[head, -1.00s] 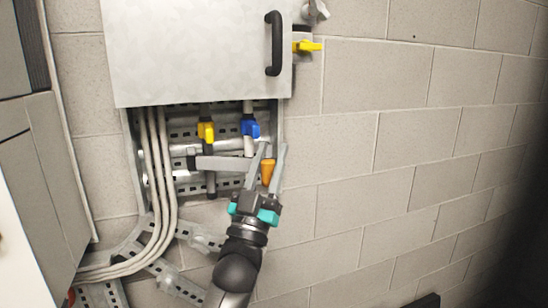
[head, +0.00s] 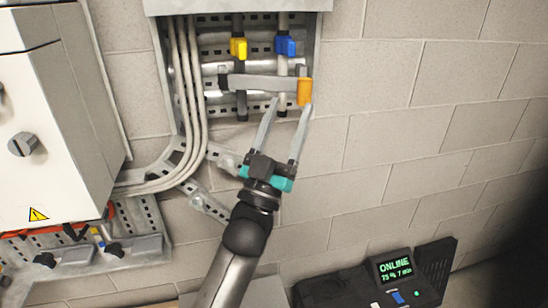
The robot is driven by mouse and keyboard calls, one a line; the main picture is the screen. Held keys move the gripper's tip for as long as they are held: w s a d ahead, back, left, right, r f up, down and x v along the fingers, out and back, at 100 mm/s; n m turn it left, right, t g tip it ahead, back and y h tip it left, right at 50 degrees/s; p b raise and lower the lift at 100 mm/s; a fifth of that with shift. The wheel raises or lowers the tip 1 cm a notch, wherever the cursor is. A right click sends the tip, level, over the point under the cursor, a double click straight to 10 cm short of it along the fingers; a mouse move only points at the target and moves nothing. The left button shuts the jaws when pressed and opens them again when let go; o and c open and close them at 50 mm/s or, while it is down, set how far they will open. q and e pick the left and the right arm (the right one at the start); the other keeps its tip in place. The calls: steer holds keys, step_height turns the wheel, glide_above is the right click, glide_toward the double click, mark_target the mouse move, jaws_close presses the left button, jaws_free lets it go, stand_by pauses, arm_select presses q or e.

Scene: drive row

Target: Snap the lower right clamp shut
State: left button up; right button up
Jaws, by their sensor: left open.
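An orange clamp piece (head: 305,91) sits at the right end of a grey horizontal bar (head: 262,83) in the open lower part of the wall cabinet, at its lower right. I cannot tell whether it is fully closed. My left gripper (head: 291,104) comes up from below with two long grey fingers spread apart and nothing between them. Its right fingertip is close under the orange piece; whether they touch is unclear. Its left fingertip is below the bar. My right gripper is not in view.
Pale cables (head: 186,90) run down on the left. A white box (head: 55,120) stands at left. A console (head: 385,285) with a green display is at lower right.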

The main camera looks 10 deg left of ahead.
arm_select(q)
steer(key=b+v, duration=0.1)
steer(key=v, duration=0.6)
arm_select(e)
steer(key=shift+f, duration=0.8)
arm_select(q)
steer(key=shift+s+a+f, duration=0.1)
steer(key=shift+f, duration=0.05)
steer(key=shift+c, duration=0.4)
